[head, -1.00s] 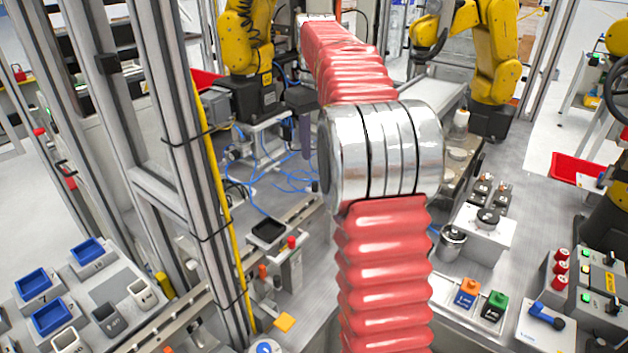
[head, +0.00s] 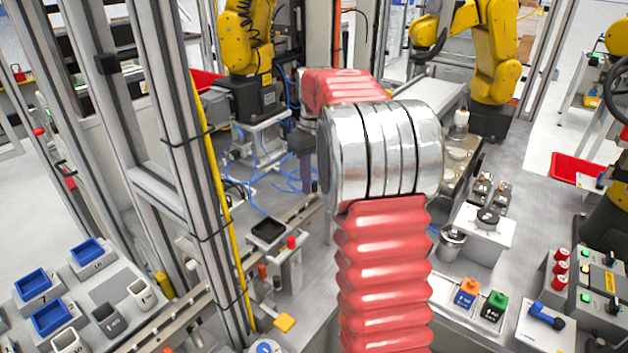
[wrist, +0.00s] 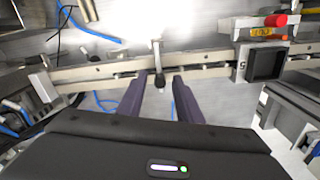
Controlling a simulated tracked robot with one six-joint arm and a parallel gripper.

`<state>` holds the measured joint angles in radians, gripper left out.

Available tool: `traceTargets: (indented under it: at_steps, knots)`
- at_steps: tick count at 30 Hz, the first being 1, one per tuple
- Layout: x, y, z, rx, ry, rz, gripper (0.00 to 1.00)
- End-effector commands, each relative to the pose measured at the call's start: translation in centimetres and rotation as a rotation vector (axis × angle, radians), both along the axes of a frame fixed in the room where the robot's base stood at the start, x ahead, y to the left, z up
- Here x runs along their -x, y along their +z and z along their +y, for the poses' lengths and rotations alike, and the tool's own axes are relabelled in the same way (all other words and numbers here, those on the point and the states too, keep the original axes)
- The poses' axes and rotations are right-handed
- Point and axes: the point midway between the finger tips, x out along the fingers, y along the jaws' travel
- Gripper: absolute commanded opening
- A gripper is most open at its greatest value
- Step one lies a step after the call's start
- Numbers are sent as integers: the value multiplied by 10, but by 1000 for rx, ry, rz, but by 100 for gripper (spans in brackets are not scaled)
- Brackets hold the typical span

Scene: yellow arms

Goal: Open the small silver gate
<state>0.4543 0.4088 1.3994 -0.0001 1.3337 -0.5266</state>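My gripper (wrist: 152,97) shows in the wrist view with its two dark purple fingers apart and nothing held between them. A small dark-ended lever (wrist: 158,78) stands at a pale metal rail (wrist: 205,62), just beyond the fingertips and in line with the gap. I cannot tell whether this lever belongs to the silver gate; no gate is clearly recognisable. In the head view part of my gripper (head: 306,172) shows at the left of my red and silver arm, above the rail area. My arm hides much of the middle.
A black square tray (head: 268,231) and a red button (head: 291,242) sit along the rail; the red button also shows in the wrist view (wrist: 275,20). Blue hoses (head: 262,180) lie behind. A framed post with a yellow cable (head: 222,210) stands left. Yellow robot arms (head: 490,50) stand at the back.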

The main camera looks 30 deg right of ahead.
Motion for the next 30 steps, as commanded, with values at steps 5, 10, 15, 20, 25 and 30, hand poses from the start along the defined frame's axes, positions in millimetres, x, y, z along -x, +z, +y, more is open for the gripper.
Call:
traceTargets:
  at_steps: [5,10,15,20,25,30]
  knots:
    - [0,0,0,0,0,0,27]
    - [0,0,0,0,0,0,15]
    - [0,0,0,0,1,0,3]
    - [0,1,0,0,1,-1,0]
    - [0,1,0,0,1,-1,0]
    - [0,1,2,0,1,-1,0]
